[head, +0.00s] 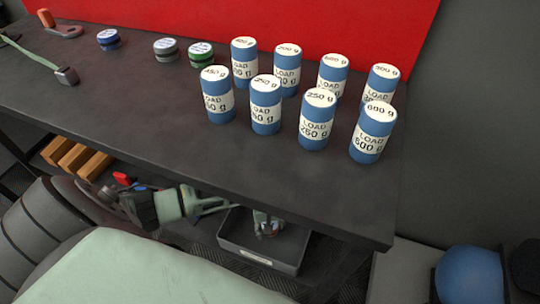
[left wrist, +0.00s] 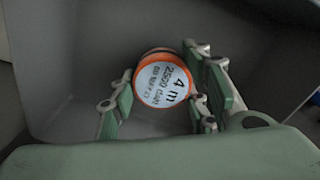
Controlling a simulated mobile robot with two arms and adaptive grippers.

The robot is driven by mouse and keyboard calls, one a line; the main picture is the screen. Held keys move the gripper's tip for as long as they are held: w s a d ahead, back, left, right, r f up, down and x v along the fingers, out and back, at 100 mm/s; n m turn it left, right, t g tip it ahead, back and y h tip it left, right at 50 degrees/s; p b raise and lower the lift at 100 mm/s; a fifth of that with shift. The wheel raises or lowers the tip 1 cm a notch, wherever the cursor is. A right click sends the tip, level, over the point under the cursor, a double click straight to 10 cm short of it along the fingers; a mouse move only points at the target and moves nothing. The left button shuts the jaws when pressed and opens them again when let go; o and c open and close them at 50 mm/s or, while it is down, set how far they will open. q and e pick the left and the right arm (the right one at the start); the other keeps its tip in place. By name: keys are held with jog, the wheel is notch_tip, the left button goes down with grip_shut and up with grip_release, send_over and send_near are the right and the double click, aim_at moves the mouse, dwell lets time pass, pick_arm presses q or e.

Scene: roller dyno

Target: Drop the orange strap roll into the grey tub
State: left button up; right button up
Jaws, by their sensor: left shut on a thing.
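The orange strap roll (left wrist: 164,80), with a white printed label reading 4 m, sits between the green and grey fingers of my left gripper (left wrist: 163,92). The fingers are shut on it. Behind it in the left wrist view are the walls of the grey tub (left wrist: 75,50). In the head view the grey tub (head: 284,266) is below the workbench's front edge, and my left gripper (head: 267,226) reaches over its opening. The roll is mostly hidden there. Whether it touches the tub floor I cannot tell. My right gripper is out of view.
The dark workbench (head: 180,130) overhangs the tub. On it stand several blue load cylinders (head: 266,104) and several small discs (head: 166,50). A strap with a buckle (head: 67,76) lies at the left. Wooden blocks (head: 75,158) lie on a lower shelf. A blue ball (head: 468,275) is at the lower right.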

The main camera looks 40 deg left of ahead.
pick_arm(q)
jog(key=shift+f, duration=0.2)
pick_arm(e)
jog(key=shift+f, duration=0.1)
pick_arm(q)
jog(key=shift+f, duration=0.35)
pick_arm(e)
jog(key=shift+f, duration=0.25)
pick_arm(q)
jog(key=o, duration=1.4)
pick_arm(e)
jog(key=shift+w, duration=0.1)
